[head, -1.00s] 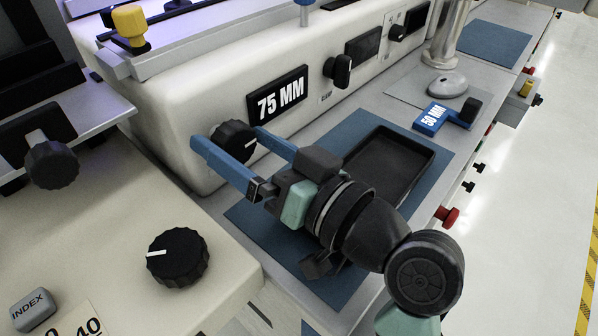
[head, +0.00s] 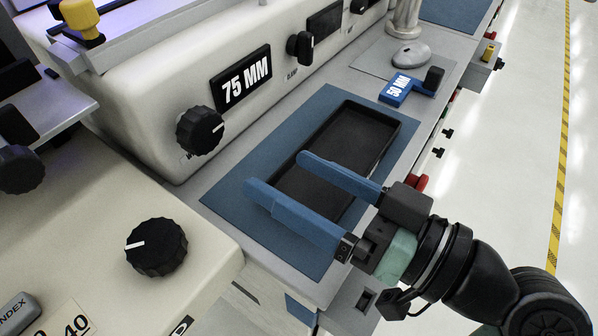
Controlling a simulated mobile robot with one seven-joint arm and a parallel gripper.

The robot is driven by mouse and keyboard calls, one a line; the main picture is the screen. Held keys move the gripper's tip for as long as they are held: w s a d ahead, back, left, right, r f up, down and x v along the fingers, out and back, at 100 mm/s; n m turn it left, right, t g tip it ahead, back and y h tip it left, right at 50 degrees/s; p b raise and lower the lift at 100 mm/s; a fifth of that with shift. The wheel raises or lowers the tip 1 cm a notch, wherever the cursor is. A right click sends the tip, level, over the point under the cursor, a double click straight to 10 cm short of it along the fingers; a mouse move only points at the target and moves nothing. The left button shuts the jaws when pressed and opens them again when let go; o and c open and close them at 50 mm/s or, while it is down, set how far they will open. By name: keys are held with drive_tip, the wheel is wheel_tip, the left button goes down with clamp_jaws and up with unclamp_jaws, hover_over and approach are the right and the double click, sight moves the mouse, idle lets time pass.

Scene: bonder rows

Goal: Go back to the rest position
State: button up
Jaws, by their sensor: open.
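My gripper (head: 273,172) has two blue fingers, spread apart with nothing between them. It is above the blue mat (head: 236,190) and the near part of the black tray (head: 375,113), and its fingers hide part of both. The fingers point to the left, toward the machine front. My wrist and arm come in from the lower right.
A black knob (head: 200,130) sits on the machine face left of the mat, below the 75 MM label (head: 241,79). Another knob (head: 156,247) is on the nearer machine. A blue 50 MM tool (head: 400,88) lies beyond the tray. Open floor (head: 505,150) is at right.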

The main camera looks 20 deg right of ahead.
drive_tip(key=w+a+r+m+t+h, duration=0.25)
drive_tip(key=w+r+t+h, duration=0.35)
drive_tip(key=w+r, duration=0.6)
drive_tip(key=s+a+r+t+h+p, duration=0.1)
drive_tip(key=s+a+r+t+h, duration=0.15)
drive_tip(key=r, duration=0.45)
drive_tip(key=s+a+r+t+h+p, duration=0.1)
drive_tip(key=s+r+t, duration=0.15)
drive_tip(key=r, duration=0.45)
drive_tip(key=s+a+r+t+h, duration=0.1)
drive_tip(key=s+a+r+t, duration=0.1)
drive_tip(key=s+r, duration=0.35)
wheel_tip(320, 180, up, 26)
drive_tip(key=w+p, duration=0.2)
drive_tip(key=p, duration=2.3)
drive_tip(key=shift+r, duration=0.15)
drive_tip(key=shift+a, duration=0.1)
